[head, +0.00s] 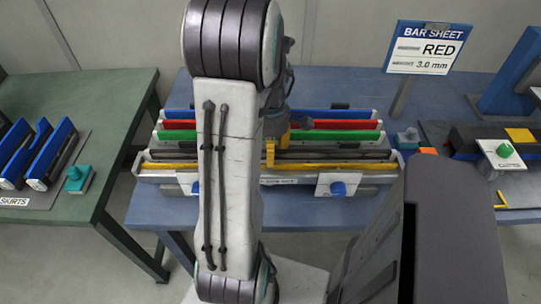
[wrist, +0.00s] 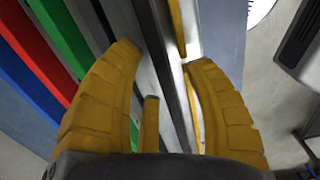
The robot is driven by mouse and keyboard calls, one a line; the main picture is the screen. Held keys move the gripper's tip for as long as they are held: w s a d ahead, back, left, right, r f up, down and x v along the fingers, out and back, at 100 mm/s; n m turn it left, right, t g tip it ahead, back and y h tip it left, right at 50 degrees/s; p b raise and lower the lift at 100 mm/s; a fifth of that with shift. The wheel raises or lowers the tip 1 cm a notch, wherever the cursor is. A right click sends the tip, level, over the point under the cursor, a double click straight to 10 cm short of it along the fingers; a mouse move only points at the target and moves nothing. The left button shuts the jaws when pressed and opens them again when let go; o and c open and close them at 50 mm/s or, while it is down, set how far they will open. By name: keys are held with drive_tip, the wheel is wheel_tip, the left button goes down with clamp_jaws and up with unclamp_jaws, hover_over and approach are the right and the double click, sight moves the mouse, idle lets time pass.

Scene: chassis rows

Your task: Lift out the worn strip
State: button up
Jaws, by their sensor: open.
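A bench fixture (head: 160,178) holds long coloured strips side by side: blue (head: 340,114), red (head: 175,124), green (head: 340,136), a dark one (head: 340,155) and yellow (head: 345,166) nearest me. I cannot tell from their surfaces which is worn. My gripper (wrist: 168,58) is open, its yellow fingers above the grey rails at the front. The yellow strip (wrist: 177,28) runs between the fingertips, closer to the right one. A short yellow piece (wrist: 150,125) also shows between the fingers. The green strip (wrist: 62,40) and red strip (wrist: 32,50) lie left of them. My arm hides the fixture's middle.
A sign (head: 425,48) reads BAR SHEET, RED, 3.0 mm. A green table (head: 100,105) at left bears blue-sided parts (head: 50,152). A device with a green knob (head: 504,150) stands at right.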

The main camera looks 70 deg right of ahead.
drive_tip(key=shift+o, duration=0.4)
drive_tip(key=shift+f, duration=0.2)
clamp_jaws()
